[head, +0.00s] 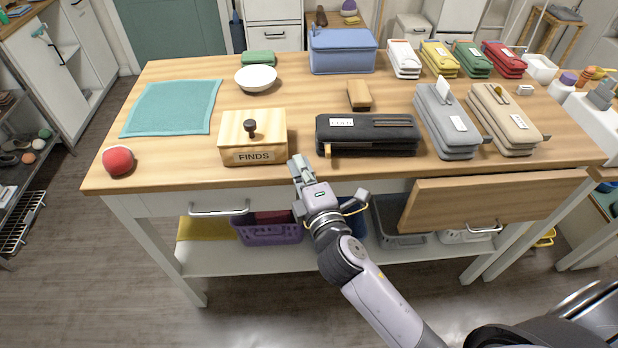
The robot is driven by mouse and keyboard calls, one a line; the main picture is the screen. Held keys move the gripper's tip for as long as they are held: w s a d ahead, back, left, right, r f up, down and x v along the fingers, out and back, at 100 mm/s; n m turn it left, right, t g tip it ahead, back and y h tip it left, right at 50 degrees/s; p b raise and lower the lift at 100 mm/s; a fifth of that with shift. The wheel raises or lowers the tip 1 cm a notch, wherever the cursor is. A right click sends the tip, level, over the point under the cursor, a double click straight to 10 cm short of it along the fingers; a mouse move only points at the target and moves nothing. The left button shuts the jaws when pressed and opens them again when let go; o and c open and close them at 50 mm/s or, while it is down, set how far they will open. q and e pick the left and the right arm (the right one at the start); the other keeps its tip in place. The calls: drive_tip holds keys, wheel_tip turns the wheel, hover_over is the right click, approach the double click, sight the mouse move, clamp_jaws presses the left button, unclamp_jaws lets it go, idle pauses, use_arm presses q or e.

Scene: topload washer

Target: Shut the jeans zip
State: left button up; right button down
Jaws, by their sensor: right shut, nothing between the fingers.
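A dark, flat, folded item (368,140) lies near the table's front edge, with a white label at its left and a brown strip on top at its right. A small orange-tan tab (327,150) shows at its front left corner. It may be the jeans; I cannot read the label surely. No zip teeth can be made out. My right gripper (299,164) is shut and empty at the table's front edge, left of the dark item and apart from the tab, just in front of the FINDS box. My left gripper is not in view.
The wooden FINDS box (253,140) stands close left of my right gripper. A grey case (446,122) and a beige case (503,120) lie at right. A drawer (494,200) hangs open at the front right. The table's left front has a red ball (118,161).

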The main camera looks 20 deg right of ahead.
drive_tip(key=shift+w+r, duration=0.15)
drive_tip(key=shift+w, duration=0.95)
drive_tip(key=d, duration=0.1)
drive_tip(key=s+d, duration=0.1)
drive_tip(key=d+p, duration=0.1)
drive_tip(key=shift+s+d, duration=0.1)
drive_tip(key=shift+s, duration=0.15)
drive_tip(key=shift+d, duration=0.25)
drive_tip(key=s+d, duration=0.1)
drive_tip(key=d, duration=0.2)
drive_tip(key=s+d, duration=0.1)
drive_tip(key=d, duration=0.2)
drive_tip(key=s+d, duration=0.1)
drive_tip(key=d, duration=0.2)
drive_tip(key=shift+d, duration=0.15)
drive_tip(key=shift+p, duration=0.3)
